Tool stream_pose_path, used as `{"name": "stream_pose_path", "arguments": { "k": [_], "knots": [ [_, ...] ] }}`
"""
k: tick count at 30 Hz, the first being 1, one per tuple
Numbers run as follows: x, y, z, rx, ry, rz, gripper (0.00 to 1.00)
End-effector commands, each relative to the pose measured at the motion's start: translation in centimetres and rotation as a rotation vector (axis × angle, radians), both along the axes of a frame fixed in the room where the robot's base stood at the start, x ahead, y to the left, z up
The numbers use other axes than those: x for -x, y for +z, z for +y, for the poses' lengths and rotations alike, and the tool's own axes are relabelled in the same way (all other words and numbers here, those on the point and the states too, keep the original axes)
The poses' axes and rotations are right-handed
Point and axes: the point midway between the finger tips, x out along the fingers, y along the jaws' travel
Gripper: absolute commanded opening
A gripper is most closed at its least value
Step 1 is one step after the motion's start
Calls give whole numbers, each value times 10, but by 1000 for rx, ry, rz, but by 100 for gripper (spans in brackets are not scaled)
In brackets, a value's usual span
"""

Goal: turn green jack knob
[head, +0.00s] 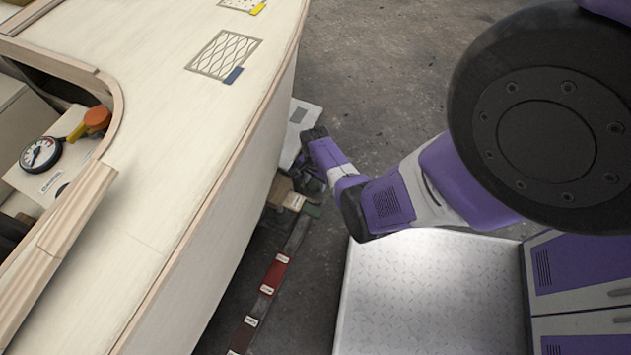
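No green jack knob can be made out clearly in the head view. A small dark green piece (313,210) shows low beside the hull, at the far end of a strip with coloured blocks; I cannot tell whether it belongs to the jack. My purple and white arm reaches down beside the hull's right side. Dark parts below its wrist, which seem to be my gripper (309,177), are small and partly hidden by the arm. They show close to the green piece, but their fingers and any contact cannot be made out.
The pale plywood hull (150,130) fills the left, with a gauge (41,154) and an orange-capped yellow valve handle (96,120) in its opening. A red block (275,273) lies on the strip along the hull's foot. Bare concrete floor (390,60) is open behind.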

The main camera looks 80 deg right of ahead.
Motion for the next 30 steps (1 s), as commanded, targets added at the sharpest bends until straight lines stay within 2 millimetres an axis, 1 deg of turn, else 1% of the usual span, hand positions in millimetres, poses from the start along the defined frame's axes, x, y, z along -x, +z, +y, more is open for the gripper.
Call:
{"name": "stream_pose_path", "arguments": {
  "k": [11, 14, 21, 24, 27, 30],
  "knots": [
    [0, 2, 0, 1, 1, 0, 57],
    [0, 12, 0, 1, 1, 0, 57],
    [0, 52, 0, 3, 2, -1, 57],
    [0, 65, 0, 2, 1, 0, 57],
    [0, 74, 0, 1, 1, 0, 57],
    [0, 78, 0, 1, 1, 0, 57]
  ]
}}
